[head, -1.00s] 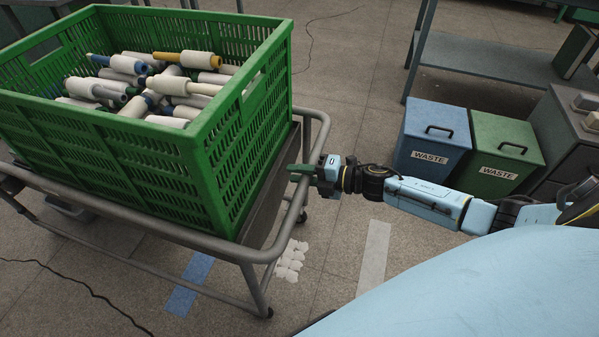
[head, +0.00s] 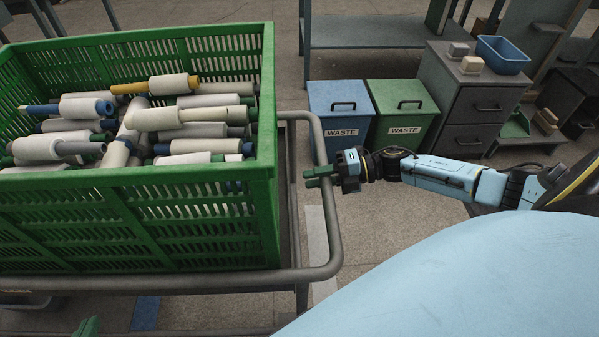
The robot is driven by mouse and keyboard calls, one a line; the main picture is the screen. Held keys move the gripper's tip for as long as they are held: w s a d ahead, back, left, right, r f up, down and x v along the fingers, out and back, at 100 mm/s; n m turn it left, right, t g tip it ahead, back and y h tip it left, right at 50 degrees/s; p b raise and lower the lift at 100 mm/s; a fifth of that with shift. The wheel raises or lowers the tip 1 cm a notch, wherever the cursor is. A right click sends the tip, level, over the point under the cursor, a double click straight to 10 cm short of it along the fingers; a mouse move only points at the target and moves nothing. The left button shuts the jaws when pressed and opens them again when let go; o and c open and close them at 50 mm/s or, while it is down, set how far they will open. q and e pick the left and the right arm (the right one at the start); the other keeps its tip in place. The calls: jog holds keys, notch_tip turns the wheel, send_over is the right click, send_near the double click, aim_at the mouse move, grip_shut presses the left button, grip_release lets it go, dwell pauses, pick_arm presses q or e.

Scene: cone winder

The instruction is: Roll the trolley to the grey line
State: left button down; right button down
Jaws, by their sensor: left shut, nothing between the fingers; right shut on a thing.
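The trolley (head: 332,225), a grey tubular frame, carries a green crate (head: 200,222) full of yarn cones and tubes. The light grey line (head: 317,237) on the floor shows through the trolley's right end and just beyond its front corner. My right gripper (head: 316,177) is shut on the trolley's right-hand rail, its green fingers around the tube. My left gripper (head: 89,327) shows only as green fingertips at the bottom edge, in front of the trolley. It is shut and empty. The trolley's wheels are hidden.
A blue floor strip (head: 145,313) lies under the trolley's front. A blue waste bin (head: 340,120), a green waste bin (head: 402,118) and a drawer cabinet (head: 470,98) stand behind my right arm. Open floor (head: 372,230) lies right of the trolley.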

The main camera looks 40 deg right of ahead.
pick_arm(q)
jog(key=shift+w+r, duration=0.1)
pick_arm(e)
jog(key=shift+f+v, duration=0.15)
jog(key=shift+v, duration=0.7)
jog(key=shift+f+v, duration=0.15)
jog(key=shift+v, duration=0.7)
jog(key=c, duration=1.2)
grip_release()
pick_arm(q)
jog(key=s+a+f+g+y+p, duration=0.1)
jog(key=s+a+f+g+p, duration=0.1)
jog(key=s+f+g, duration=0.3)
jog(key=shift+s+a+y, duration=0.3)
jog(key=shift+s+a, duration=0.2)
jog(key=shift+s, duration=0.35)
pick_arm(e)
jog(key=shift+v, duration=6.75)
jog(key=shift+r, duration=0.1)
